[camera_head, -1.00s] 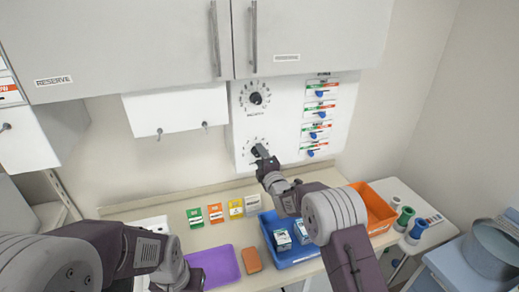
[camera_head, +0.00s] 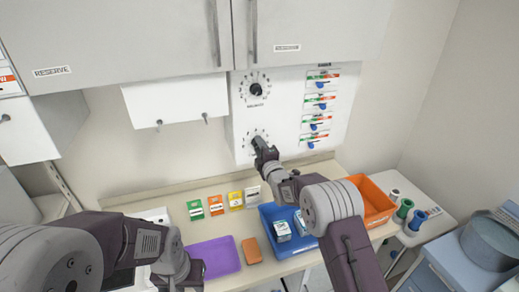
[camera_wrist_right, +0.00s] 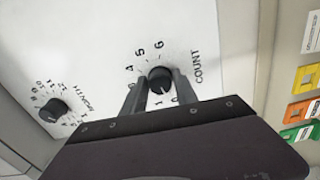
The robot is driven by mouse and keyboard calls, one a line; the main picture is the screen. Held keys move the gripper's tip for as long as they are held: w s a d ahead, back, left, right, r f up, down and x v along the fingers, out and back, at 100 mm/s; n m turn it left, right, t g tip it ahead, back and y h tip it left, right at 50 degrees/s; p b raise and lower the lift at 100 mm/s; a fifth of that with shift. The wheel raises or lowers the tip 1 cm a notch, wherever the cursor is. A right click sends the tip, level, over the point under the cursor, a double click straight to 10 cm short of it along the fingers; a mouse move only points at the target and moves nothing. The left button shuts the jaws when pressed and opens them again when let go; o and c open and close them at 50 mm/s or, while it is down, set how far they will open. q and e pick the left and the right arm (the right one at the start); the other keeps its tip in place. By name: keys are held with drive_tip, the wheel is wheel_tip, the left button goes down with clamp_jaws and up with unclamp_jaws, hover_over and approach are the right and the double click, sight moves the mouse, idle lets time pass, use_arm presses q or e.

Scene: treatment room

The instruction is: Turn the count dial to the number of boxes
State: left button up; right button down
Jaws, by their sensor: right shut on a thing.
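The count dial is a black knob (camera_wrist_right: 160,79) on the white wall panel (camera_head: 290,128), ringed by printed digits beside the word COUNT. My right gripper (camera_head: 258,143) reaches up to the lower dial on the panel. In the right wrist view its fingers are shut on the knob, one on each side. Digits 4, 5 and 6 show above the knob; others are partly covered by the fingers. Two white-and-blue boxes, one (camera_head: 282,231) left of the other (camera_head: 301,222), lie in the blue tray (camera_head: 269,242). My left gripper's fingers are not visible.
The month dial (camera_head: 257,90) sits above the count dial. Sliders with blue knobs (camera_head: 322,105) line the panel's right side. Several coloured packs (camera_head: 215,205), a purple tray (camera_head: 219,256), an orange block (camera_head: 252,250) and an orange bin (camera_head: 373,197) stand on the counter.

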drive_tip(key=shift+a+r+m+b, duration=0.15)
drive_tip(key=shift+m+b, duration=3.2)
drive_tip(key=shift+m, duration=3.35)
drive_tip(key=shift+d+r+m+b, duration=0.15)
drive_tip(key=shift+m+b, duration=3.15)
drive_tip(key=shift+m, duration=3.4)
drive_tip(key=shift+a, duration=0.1)
drive_tip(key=c, duration=1.3)
unclamp_jaws()
drive_tip(key=o, duration=0.4)
drive_tip(key=shift+c, duration=0.2)
drive_tip(key=shift+f, duration=0.15)
